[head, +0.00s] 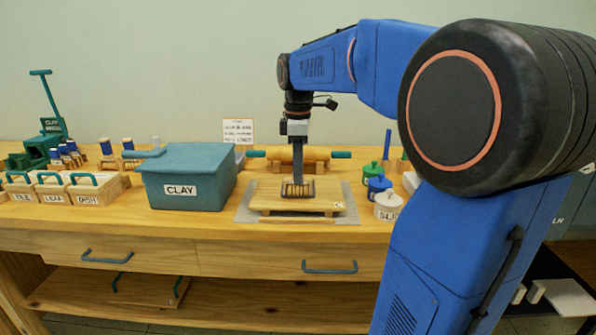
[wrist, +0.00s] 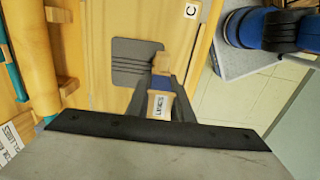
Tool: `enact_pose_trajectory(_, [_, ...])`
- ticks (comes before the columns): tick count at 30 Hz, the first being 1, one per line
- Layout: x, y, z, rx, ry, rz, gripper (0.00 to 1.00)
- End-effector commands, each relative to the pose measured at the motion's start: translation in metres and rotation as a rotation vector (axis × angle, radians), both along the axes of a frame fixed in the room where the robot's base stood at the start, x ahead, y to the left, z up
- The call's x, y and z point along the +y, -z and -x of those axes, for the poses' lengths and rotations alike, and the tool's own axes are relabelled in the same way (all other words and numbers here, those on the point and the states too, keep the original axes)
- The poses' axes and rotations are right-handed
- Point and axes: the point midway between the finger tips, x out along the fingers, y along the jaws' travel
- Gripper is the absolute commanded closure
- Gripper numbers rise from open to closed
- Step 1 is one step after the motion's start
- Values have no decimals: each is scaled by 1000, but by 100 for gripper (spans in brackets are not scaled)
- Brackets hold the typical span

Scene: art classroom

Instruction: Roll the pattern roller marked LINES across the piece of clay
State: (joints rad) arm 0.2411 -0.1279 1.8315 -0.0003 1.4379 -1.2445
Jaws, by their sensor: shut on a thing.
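My gripper (wrist: 160,108) is shut on the pattern roller (wrist: 160,105), whose pale handle carries a label that reads LINES. The roller has a blue band and a wooden end, which overlaps the edge of the grey clay piece (wrist: 128,70) in the wrist view. I cannot tell whether it presses on the clay. The clay is a flat slab with several parallel grooves across part of it. In the head view my gripper (head: 298,180) points down over the clay, which lies on a wooden board (head: 265,200). The roller is hard to make out there.
A teal box marked CLAY (head: 190,175) stands left of the board. A large wooden rolling pin (head: 275,154) lies behind it. Lidded jars (head: 388,205) stand close on the right. Stamp blocks (head: 95,190) and small rollers (head: 70,150) are at the left.

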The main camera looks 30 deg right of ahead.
Motion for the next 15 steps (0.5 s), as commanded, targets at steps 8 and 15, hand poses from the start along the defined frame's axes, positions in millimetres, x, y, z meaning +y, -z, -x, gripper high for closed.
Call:
enact_pose_trajectory(8, [0,-19,-1,-3,0,1,100])
enact_pose_trajectory(15, [0,-39,0,-2,0,0,100])
